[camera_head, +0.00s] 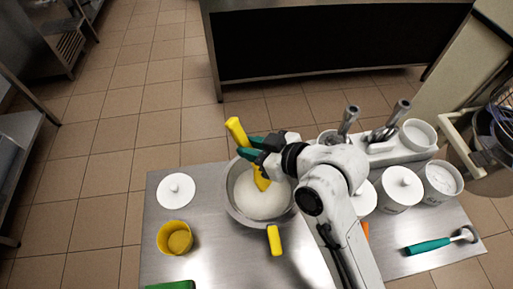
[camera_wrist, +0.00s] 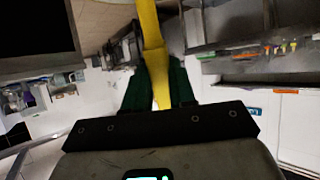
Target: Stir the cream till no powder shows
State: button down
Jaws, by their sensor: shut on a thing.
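The cream (camera_head: 259,199) is a pale white mass in a round steel bowl (camera_head: 238,213) on the steel table. My gripper (camera_head: 252,149), with green fingers, is shut on a yellow spatula (camera_head: 236,129) above the bowl. The spatula leans, its handle up and to the left, and its lower end (camera_head: 262,183) reaches into the bowl at the cream. In the wrist view the yellow spatula (camera_wrist: 150,30) runs between my green fingers. I cannot make out any separate powder on the cream. My arm covers the right side of the bowl.
A yellow cup (camera_head: 165,240) and a white lid (camera_head: 175,190) stand left of the bowl. A yellow handle (camera_head: 274,240) is at the bowl's front. Metal tools (camera_head: 349,119) stand behind my arm.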

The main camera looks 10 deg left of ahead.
jog(key=s+d+b, duration=0.1)
jog(key=s+b, duration=0.1)
jog(key=b, duration=0.1)
jog(key=shift+d+b, duration=0.4)
jog(key=shift+w+a+p, duration=0.65)
jog(key=shift+w+p, duration=0.1)
jog(key=shift+w, duration=0.15)
jog(key=shift+w+a, duration=0.1)
jog(key=shift+a, duration=0.3)
jog(key=shift+s+r+p, duration=0.3)
jog(key=shift+r+p, duration=0.25)
jog(key=shift+r, duration=0.25)
jog(key=shift+s+r+p, duration=0.3)
jog(key=shift+r+p, duration=0.25)
jog(key=shift+r, duration=0.25)
jog(key=shift+s+r+p, duration=0.3)
jog(key=shift+r+p, duration=0.25)
jog(key=shift+r, duration=0.25)
